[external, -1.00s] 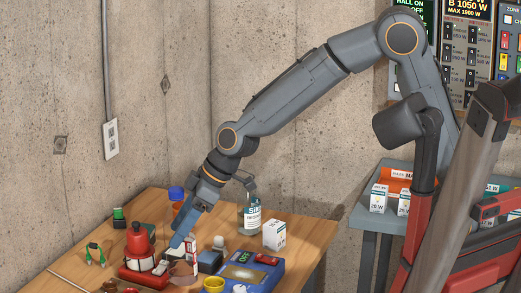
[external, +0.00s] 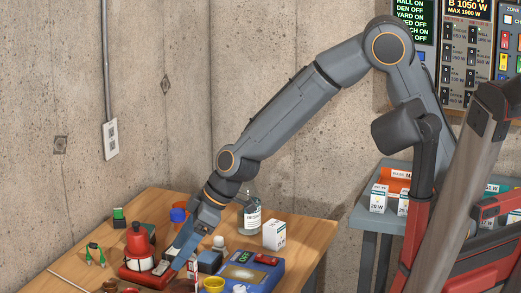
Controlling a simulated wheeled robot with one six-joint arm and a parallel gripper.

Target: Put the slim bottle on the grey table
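My gripper (external: 176,262) points down over the wooden table, between a red device and a dark box. Its fingertips are small and partly hidden, so I cannot tell whether they are open or hold anything. No slim bottle can be picked out with certainty. A clear labelled bottle (external: 250,219) stands upright behind my gripper and to its right. A blue and orange thing (external: 179,215) is at the left of my wrist, partly covered by it. The grey table (external: 362,217) is at the right, beyond a gap from the wooden table.
The wooden table (external: 318,234) also holds a red device (external: 138,250), a blue device (external: 250,272), a white box (external: 275,234) and a yellow cup (external: 214,285). Several bulb boxes (external: 378,198) and an orange box (external: 396,178) stand on the grey table. Its left front part is bare.

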